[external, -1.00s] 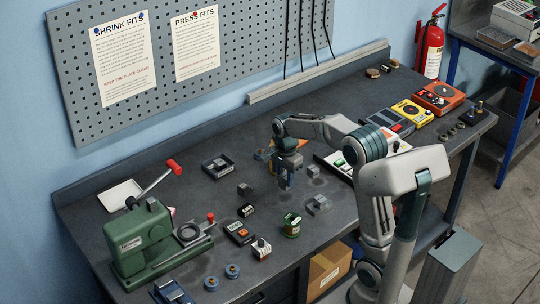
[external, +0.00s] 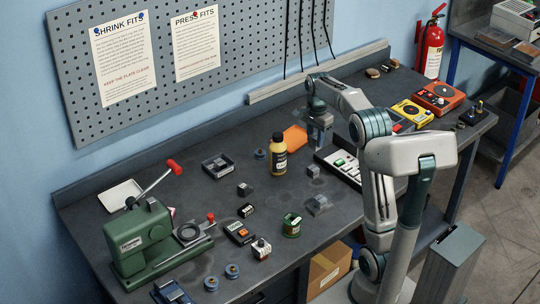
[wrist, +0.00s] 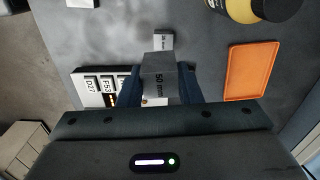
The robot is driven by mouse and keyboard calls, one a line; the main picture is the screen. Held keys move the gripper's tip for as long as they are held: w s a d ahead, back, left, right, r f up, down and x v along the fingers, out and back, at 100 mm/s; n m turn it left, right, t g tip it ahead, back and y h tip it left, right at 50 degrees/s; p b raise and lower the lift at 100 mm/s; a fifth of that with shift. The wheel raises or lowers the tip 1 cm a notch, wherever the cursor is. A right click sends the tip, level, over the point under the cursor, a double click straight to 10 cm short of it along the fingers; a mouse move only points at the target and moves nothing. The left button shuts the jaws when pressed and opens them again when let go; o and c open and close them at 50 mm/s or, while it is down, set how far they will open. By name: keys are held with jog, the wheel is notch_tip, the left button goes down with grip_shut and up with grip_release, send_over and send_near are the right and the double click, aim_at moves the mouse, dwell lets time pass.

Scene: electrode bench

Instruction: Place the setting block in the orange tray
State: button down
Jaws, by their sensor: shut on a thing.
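My gripper (wrist: 158,92) is shut on a grey block marked "50 mm" (wrist: 158,77), seen between the fingers in the wrist view. The external view shows my gripper (external: 320,140) at the back of the bench, just right of the orange tray (external: 295,138). The flat tray (wrist: 252,71) is empty in the wrist view, to the right of the held block and apart from it. In the external view the arm's end hides part of the tray. I cannot tell the block's exact height above the bench.
A yellow bottle with a dark cap (external: 278,160) stands left of the tray. A white labelled case (external: 338,165) lies to the right, near my gripper. A smaller grey block (wrist: 163,41) lies beyond the held one. A green press (external: 140,240) stands at the left end.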

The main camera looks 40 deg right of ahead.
jog(key=w+d+f+m+p, duration=0.1)
jog(key=w+d+p, duration=0.5)
jog(key=w+d, duration=0.5)
jog(key=p, duration=0.4)
send_over(292, 147)
jog(key=f, duration=0.7)
jog(key=shift+w+f, duration=0.1)
jog(key=shift+w, duration=0.1)
notch_tip(292, 147, down, 4)
jog(key=shift+r+p, duration=0.2)
jog(key=shift+p, duration=0.35)
jog(key=shift+f, duration=0.2)
jog(key=shift+f, duration=0.1)
jog(key=shift+f, duration=0.2)
jog(key=c, duration=1)
grip_release()
jog(key=shift+c, duration=0.2)
